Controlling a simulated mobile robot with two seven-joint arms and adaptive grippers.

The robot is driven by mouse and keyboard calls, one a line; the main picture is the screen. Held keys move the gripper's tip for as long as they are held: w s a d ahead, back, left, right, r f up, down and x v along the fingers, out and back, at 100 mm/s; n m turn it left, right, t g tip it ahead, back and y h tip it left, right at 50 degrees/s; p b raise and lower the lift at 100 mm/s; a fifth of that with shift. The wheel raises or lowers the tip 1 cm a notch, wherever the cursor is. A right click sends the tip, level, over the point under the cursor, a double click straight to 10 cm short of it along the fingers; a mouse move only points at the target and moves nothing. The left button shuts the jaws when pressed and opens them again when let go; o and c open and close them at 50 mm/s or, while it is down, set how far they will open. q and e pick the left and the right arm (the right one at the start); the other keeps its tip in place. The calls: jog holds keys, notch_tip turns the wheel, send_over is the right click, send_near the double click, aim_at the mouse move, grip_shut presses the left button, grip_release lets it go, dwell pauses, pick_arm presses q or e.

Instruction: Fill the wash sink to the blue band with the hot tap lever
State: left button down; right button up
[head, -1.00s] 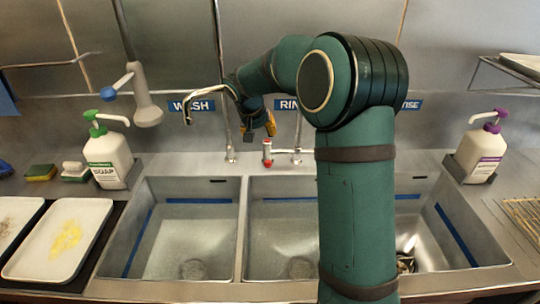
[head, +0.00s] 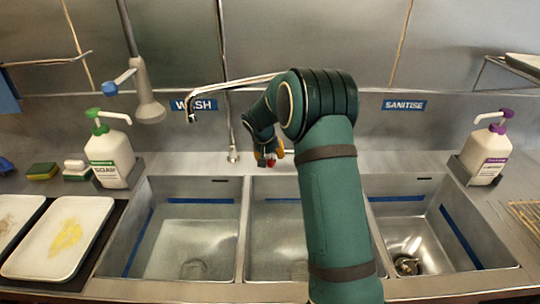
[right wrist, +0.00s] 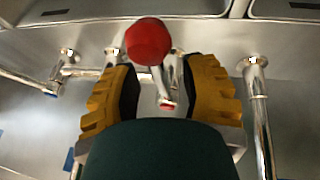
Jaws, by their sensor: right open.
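The wash sink (head: 140,262) is the left basin, under the WASH sign, with a blue band (head: 200,201) around its inner walls. A curved metal spout (head: 190,108) hangs above it; I cannot make out a stream from it. The water level is hard to tell. The hot tap lever has a red knob (head: 271,162), partly hidden by my right gripper (head: 266,155). In the right wrist view the red knob (right wrist: 148,41) lies between and just past the open yellow fingers of the right gripper (right wrist: 157,75), with no clear contact. My left gripper is out of view.
A soap bottle (head: 109,158) stands left of the sinks beside sponges (head: 42,171). A spray arm (head: 147,105) hangs at the back left. A tray (head: 60,240) lies at left. A purple-topped bottle (head: 484,155) stands at right. My right arm crosses the middle basin.

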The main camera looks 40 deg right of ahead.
jog(key=shift+c, duration=0.3)
grip_shut()
jog(key=w+a+m+g, duration=0.1)
jog(key=m, duration=0.1)
jog(key=w+a+m+g, duration=0.1)
jog(key=m, duration=0.1)
jog(key=shift+w+a+m+h, duration=0.1)
jog(key=shift+w+m+h, duration=0.2)
jog(key=shift+w, duration=0.1)
jog(key=shift+o, duration=0.3)
grip_release()
jog(key=shift+r, duration=0.1)
